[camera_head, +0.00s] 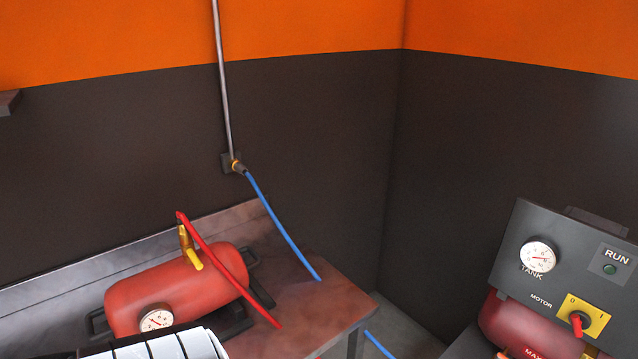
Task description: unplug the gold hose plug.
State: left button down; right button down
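A small gold fitting (237,166) sits on a dark wall plate at the foot of a grey pipe. A blue hose (281,227) runs from it down to the right across the bench. A second gold-coloured fitting (186,238) stands on top of the red tank (172,288), with a yellow lever beside it. A red hose (222,258) starts at its top and slopes down to the right. Both fittings look joined to their hoses. The exact plug joints are too small to tell.
The tank lies on a brown metal bench (325,299) against the dark wall and has a round gauge (156,319). At the right stands a grey control panel (552,262) with a gauge, a RUN light and a yellow-and-red motor switch (583,317). Floor shows between bench and panel.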

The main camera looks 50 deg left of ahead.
aim_at(185, 238)
jog(key=u, duration=4.7)
jog(key=k+l, duration=1.2)
